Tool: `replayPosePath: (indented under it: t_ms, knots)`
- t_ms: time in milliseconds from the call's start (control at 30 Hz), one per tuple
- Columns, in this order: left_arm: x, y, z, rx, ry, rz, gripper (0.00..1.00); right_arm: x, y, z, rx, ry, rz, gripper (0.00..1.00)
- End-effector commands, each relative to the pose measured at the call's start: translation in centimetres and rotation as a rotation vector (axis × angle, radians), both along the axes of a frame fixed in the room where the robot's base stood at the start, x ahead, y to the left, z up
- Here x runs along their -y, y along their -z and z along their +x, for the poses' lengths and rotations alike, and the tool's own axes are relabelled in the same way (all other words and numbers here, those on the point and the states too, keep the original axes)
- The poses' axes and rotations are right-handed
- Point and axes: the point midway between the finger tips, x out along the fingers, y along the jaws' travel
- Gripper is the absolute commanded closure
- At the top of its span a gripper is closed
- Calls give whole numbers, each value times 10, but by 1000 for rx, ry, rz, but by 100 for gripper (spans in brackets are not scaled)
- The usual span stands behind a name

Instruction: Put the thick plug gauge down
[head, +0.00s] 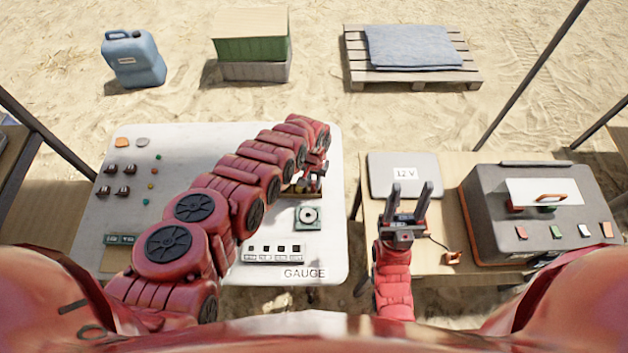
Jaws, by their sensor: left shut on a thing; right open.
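My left arm reaches across the white table. My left gripper (313,181) is shut over a small wooden holder (299,195) at the table's right side. What it grips, taken to be the thick plug gauge, is too small and covered to make out. I cannot tell whether the gauge touches the holder. My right gripper (411,205) is open and empty, fingers pointing away from me, over the left part of the wooden table on the right.
A green square block with a round dial (308,216) sits just in front of the holder. A strip of labelled slots (274,254) lies nearer, by the GAUGE label (304,274). Small parts lie at the white table's left (67,251). A large grey case (536,215) stands at right.

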Motion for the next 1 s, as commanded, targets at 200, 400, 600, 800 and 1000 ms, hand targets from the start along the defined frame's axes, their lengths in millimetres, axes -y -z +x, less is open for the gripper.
replayPosePath:
  t_ms: [200,400,600,800,1000]
  knots:
    - [0,0,0,1,0,0,100,0,0,0,0,0,0,50]
    - [0,3,1,2,0,-2,75,0,3,0,0,0,0,50]
    - [0,3,1,2,0,-2,50,0,3,0,0,0,0,50]
    - [0,3,0,2,0,-2,50,0,2,0,0,0,0,50]
    - [2,-6,2,3,1,-4,50,0,-1,0,0,0,0,50]
